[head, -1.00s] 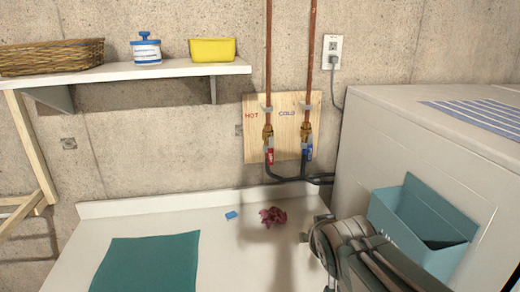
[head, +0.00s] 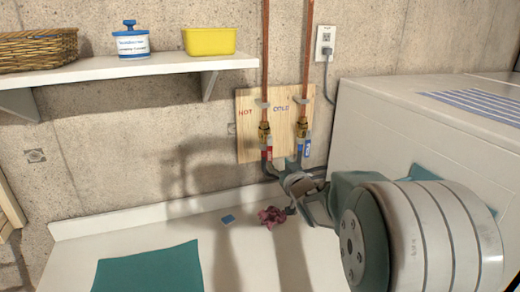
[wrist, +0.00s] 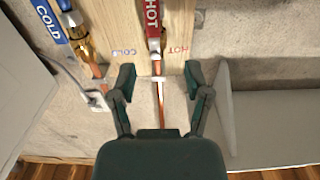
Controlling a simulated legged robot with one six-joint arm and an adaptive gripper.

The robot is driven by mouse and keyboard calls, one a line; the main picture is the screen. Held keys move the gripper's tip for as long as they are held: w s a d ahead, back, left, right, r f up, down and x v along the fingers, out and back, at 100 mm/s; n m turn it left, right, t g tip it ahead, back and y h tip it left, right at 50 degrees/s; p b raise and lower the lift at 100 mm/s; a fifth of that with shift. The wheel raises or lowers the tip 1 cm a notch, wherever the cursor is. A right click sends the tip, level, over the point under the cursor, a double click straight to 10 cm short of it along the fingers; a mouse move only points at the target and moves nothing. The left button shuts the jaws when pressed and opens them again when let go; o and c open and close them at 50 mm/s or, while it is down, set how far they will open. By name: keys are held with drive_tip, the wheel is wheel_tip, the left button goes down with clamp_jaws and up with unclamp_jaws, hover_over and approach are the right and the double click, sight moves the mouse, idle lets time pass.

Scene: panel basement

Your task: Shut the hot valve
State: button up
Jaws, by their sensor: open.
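The hot valve (head: 266,145) is a brass valve with a red lever, on a copper pipe at the left of a wooden board (head: 247,127). Its lever hangs downward, in line with the pipe. In the wrist view the red lever marked HOT (wrist: 152,18) is at the top middle. The cold valve, with a blue lever (head: 308,146), is to its right; its lever also points down. My gripper (head: 285,166) is open and empty just below the two valves. In the wrist view its fingers (wrist: 159,82) stand either side of the pipe's line, apart from the lever.
A white washer or dryer (head: 400,125) stands close on the right. A shelf (head: 110,72) with a basket, a tub and a yellow container is at upper left. A cloth (head: 148,268) and a crumpled rag (head: 271,217) lie on the white top below.

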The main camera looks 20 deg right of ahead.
sight(270, 150)
drive_tip(key=w, duration=0.8)
drive_tip(key=shift+w+d, duration=0.35)
drive_tip(key=shift+w+a, duration=0.3)
drive_tip(key=shift+w, duration=0.25)
drive_tip(key=shift+d, duration=0.6)
clamp_jaws()
drive_tip(key=shift+a, duration=0.25)
